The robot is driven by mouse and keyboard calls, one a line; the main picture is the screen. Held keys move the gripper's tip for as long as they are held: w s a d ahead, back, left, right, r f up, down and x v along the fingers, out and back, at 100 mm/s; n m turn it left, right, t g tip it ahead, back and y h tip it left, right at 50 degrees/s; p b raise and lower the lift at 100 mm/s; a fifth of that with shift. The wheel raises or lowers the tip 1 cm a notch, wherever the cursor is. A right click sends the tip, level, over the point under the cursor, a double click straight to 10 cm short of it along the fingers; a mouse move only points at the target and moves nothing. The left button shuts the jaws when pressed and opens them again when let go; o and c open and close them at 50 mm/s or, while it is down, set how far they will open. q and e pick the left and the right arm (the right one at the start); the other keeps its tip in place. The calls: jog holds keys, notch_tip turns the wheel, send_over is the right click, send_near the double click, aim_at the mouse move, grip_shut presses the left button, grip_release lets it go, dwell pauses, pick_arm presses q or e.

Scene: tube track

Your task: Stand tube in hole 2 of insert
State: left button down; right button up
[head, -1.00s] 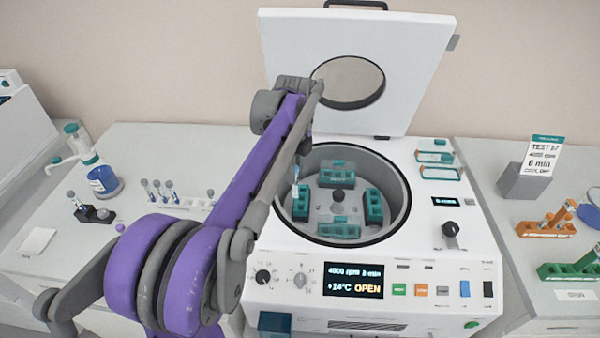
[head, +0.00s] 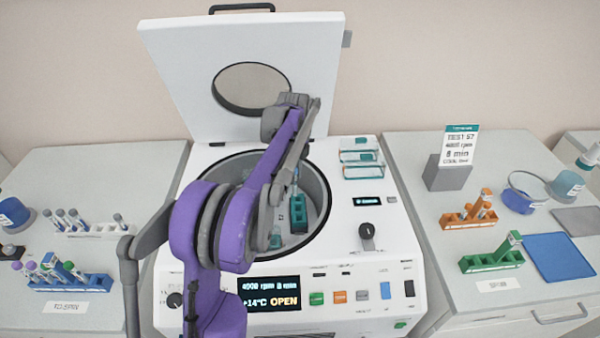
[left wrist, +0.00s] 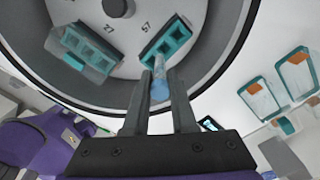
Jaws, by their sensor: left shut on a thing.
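My left gripper (head: 296,170) is over the open centrifuge bowl, mostly hidden behind my purple arm. In the left wrist view its fingers (left wrist: 159,82) are shut on a tube (left wrist: 160,84) with a light blue end towards the camera. The tube overlaps the near end of a teal insert (left wrist: 166,42) with several holes, beside a rotor mark that looks like 57. I cannot tell whether the tube is in a hole or above it. A teal insert (head: 299,210) also shows in the bowl in the head view. My right gripper is not in view.
The bowl rim (head: 327,205) surrounds the work, and the raised lid (head: 300,50) stands behind. Another insert (left wrist: 80,52) sits left in the rotor. Racks in orange (head: 467,216) and green (head: 492,262) stand on the right bench; a blue rack (head: 70,281) stands left.

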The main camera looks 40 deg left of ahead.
pick_arm(q)
jog(key=f, duration=0.1)
jog(key=f+b, duration=0.1)
jog(key=f, duration=0.1)
jog(key=w+f+b, duration=0.1)
jog(key=f, duration=0.1)
jog(key=shift+d+f, duration=0.15)
jog(key=shift+d, duration=0.05)
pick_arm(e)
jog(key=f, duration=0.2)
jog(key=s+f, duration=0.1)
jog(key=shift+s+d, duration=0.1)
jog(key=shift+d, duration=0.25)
pick_arm(q)
jog(key=shift+f, duration=0.45)
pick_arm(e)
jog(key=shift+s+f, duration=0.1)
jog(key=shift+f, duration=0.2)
pick_arm(q)
jog(key=shift+f+b, duration=0.5)
jog(key=shift+f, duration=0.05)
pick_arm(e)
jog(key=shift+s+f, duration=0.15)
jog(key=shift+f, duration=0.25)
pick_arm(q)
jog(key=shift+f, duration=0.1)
